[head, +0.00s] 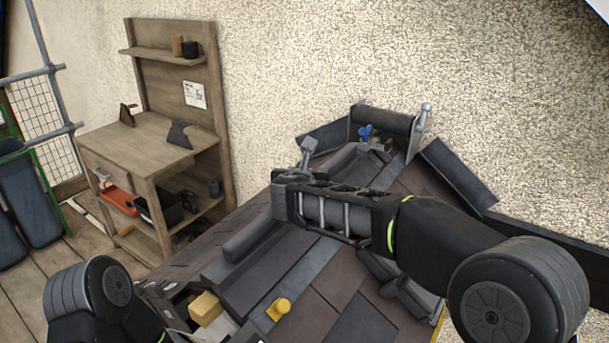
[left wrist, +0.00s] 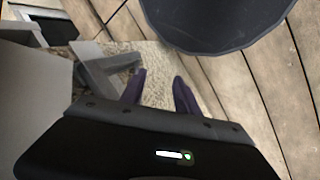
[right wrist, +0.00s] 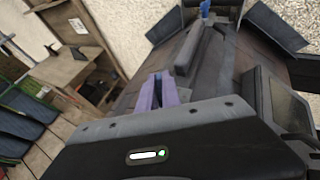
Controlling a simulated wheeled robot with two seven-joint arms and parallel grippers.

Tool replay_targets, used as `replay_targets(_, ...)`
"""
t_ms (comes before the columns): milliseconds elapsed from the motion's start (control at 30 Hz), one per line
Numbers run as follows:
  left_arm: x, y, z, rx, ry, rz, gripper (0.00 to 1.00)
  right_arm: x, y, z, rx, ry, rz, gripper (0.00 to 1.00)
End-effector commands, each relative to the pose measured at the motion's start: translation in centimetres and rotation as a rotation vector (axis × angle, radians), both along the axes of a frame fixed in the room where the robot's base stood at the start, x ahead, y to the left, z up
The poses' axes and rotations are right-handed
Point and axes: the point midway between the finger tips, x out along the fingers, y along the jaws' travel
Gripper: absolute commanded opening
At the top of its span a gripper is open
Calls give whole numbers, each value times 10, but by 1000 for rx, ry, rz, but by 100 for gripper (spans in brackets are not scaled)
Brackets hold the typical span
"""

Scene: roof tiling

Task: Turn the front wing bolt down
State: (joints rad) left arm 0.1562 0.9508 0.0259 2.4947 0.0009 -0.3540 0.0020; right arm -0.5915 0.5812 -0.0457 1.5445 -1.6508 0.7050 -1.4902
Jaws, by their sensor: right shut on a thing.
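My right gripper (right wrist: 159,91) is shut, its two purple fingers close together at the near end of a dark ridge piece (right wrist: 201,50). The front wing bolt itself does not show; it appears hidden between or under these fingers. My left gripper (left wrist: 159,92) is open and empty, beside a grey bracket (left wrist: 103,72).
Dark tiles (head: 335,292) cover the roof. A wooden workbench (head: 150,140) stands at the left, by the rough wall.

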Motion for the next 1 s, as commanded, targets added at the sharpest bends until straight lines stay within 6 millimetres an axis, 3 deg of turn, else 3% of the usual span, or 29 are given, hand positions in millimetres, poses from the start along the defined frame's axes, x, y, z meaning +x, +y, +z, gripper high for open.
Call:
replay_targets(67,-1,0,9,2,2,1,37,1,3,14,1,-16,-68,0)
replay_targets(533,-8,4,67,17,26,7,37,2,3,17,-5,-19,-513,0)
replay_targets(1000,-8,8,83,24,37,8,37,2,0,12,-4,-20,-743,0)
